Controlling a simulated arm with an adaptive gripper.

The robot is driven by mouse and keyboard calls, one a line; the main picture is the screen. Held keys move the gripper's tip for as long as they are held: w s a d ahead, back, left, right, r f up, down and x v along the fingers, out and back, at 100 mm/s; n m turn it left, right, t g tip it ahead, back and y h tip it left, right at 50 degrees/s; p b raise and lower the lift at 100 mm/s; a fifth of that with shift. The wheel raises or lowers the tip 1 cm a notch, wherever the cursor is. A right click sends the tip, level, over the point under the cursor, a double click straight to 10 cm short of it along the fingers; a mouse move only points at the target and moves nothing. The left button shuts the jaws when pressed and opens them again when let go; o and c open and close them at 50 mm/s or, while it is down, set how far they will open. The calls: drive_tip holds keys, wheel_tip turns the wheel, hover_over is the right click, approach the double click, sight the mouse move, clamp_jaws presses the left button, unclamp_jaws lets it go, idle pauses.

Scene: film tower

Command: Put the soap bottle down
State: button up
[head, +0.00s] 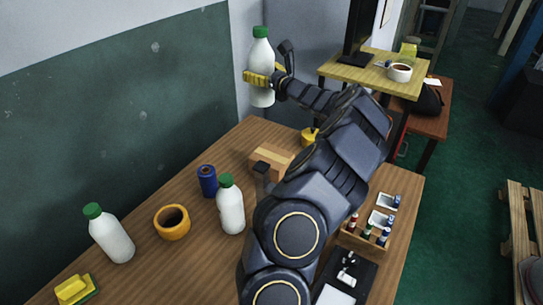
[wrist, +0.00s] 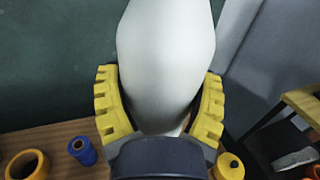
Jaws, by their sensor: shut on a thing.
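A white soap bottle (head: 261,53) with a green cap is held upright in my gripper (head: 260,78) in the head view. The yellow fingers are shut around its body, and its lower end shows below them. The bottle is up in the air above the far end of the wooden table (head: 148,203), near the wall. In the wrist view the white bottle (wrist: 165,50) fills the middle between the yellow fingers (wrist: 160,105); its cap is out of sight there.
Two similar white bottles (head: 110,236) (head: 230,206) stand on the table with an orange cup (head: 172,222), a blue spool (head: 207,181) and a yellow sponge (head: 73,289). A cardboard box (head: 270,160) and a yellow container (head: 309,137) are farther back. A small rack (head: 365,240) is at right.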

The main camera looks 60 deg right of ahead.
drive_tip(key=shift+s+d+r+m+h, duration=0.2)
drive_tip(key=shift+s+d, duration=0.2)
drive_tip(key=shift+d, duration=0.2)
drive_tip(key=shift+s+d+r+m+h, duration=0.1)
drive_tip(key=shift+s+d+r+h, duration=0.1)
drive_tip(key=shift+s+d, duration=0.3)
drive_tip(key=shift+w+f, duration=0.1)
drive_tip(key=shift+f, duration=10.4)
drive_tip(key=shift+f, duration=0.2)
drive_tip(key=o, duration=1.1)
